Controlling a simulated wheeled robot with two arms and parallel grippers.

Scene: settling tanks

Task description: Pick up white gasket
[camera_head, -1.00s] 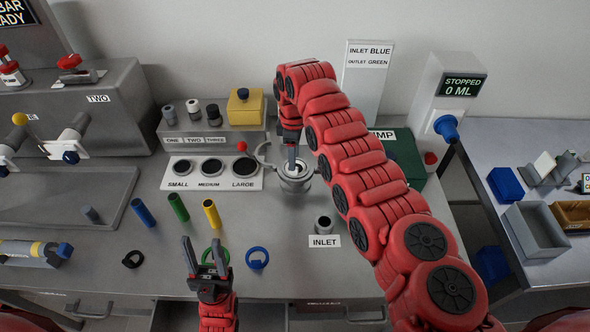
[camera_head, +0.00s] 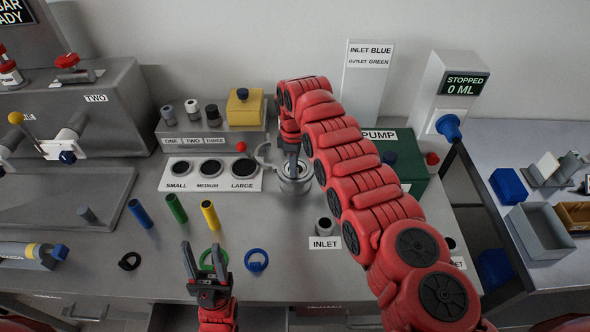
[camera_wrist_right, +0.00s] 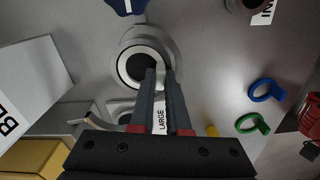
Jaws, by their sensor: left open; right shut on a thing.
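The white gasket (camera_wrist_right: 152,52) is a pale ring around a dark centre in the right wrist view, over the round metal housing (camera_wrist_right: 174,48). The housing (camera_head: 293,184) stands right of the LARGE label in the head view. My right gripper (camera_wrist_right: 161,72) points down at the housing, with its fingertips shut on the near rim of the ring. In the head view my right gripper (camera_head: 291,166) hides most of the ring. I cannot tell whether the gasket is clear of its seat. My left gripper (camera_head: 203,248) is open and empty over the table front.
A green ring (camera_head: 214,258), a blue ring (camera_head: 257,260) and a black ring (camera_head: 130,261) lie near the front. Blue, green and yellow tubes (camera_head: 209,214) stand behind them. The INLET port (camera_head: 325,226) is front right of the housing. An open clamp (camera_head: 265,156) sits beside it.

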